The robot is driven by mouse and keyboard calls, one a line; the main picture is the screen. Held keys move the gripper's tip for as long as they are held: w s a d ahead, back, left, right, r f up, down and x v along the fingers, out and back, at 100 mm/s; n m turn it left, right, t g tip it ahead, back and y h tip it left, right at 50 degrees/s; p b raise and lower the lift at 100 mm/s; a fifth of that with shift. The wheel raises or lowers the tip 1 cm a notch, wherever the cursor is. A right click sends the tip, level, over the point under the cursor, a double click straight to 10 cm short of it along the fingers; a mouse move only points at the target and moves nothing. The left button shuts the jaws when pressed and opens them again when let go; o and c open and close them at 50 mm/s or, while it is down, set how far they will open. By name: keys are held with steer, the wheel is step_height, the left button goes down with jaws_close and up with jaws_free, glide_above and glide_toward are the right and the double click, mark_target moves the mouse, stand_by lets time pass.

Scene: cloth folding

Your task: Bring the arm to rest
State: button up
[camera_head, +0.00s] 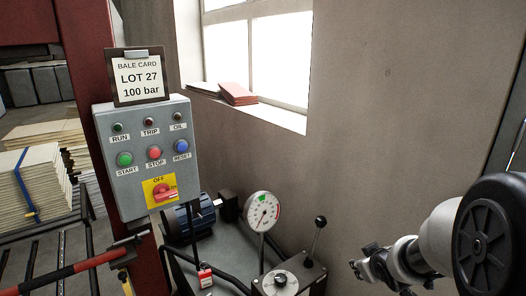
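My arm comes in from the lower right, with a large dark joint and a pale grey link. My gripper (358,266) is at the arm's end, pointing left near the bottom of the view. It is small and seen partly side-on, and I cannot tell whether its fingers are apart. No object shows in it. It is to the right of a black-knobbed lever (315,240), with a gap between them in the picture. No cloth is in view.
A grey control box (148,190) with buttons and a red switch is mounted on a red post at the left. A pressure gauge (262,212) stands beside the lever. A window sill (262,117) holds folded cloth-like items. Stacked sheets (32,180) stand far left. Bare wall lies behind my gripper.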

steer(key=s+a+r+m+g+h, duration=0.1)
steer(key=s+a+r+m+g, duration=0.3)
steer(key=s+r, duration=0.75)
steer(key=s+a+y, duration=0.1)
steer(key=s+a, duration=0.3)
steer(key=s, duration=0.5)
steer(key=s+a+y, duration=0.1)
steer(key=s+a, duration=0.4)
steer(key=s, duration=0.4)
steer(key=shift+s+a, duration=0.3)
steer(key=shift+s, duration=0.05)
